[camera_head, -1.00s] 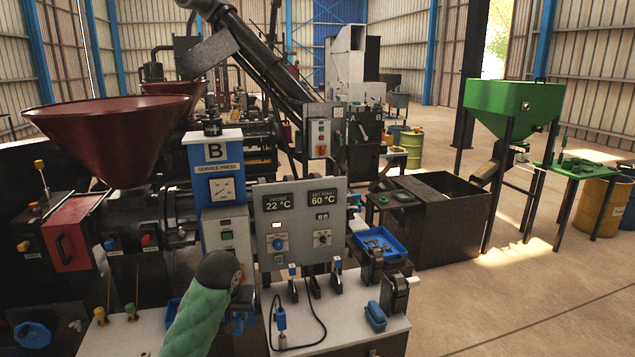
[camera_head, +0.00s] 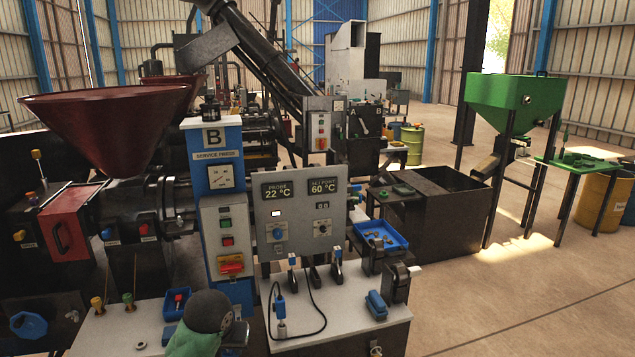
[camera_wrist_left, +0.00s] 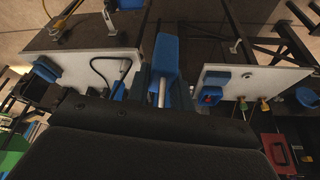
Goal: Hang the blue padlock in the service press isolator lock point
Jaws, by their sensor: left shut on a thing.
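My left gripper (camera_head: 236,332) is low in the head view, in front of the blue service press column (camera_head: 222,178). In the left wrist view it is shut on the blue padlock (camera_wrist_left: 166,58), whose pale shackle (camera_wrist_left: 161,92) points toward the gripper. In the head view, my wrist and gripper hide the padlock. The red and yellow isolator (camera_head: 231,265) is on the column's grey panel, below a green and a red button. My gripper is below it and apart from it. The lock point's hole is too small to make out. My right gripper does not show.
A blue tray (camera_head: 169,309) with a red item stands on the white bench left of my gripper. To the right are a cabled probe (camera_head: 281,310), upright clamps, a blue-handled item (camera_head: 376,305) and a blue parts bin (camera_head: 393,240). The temperature panel (camera_head: 300,216) stands beside the column.

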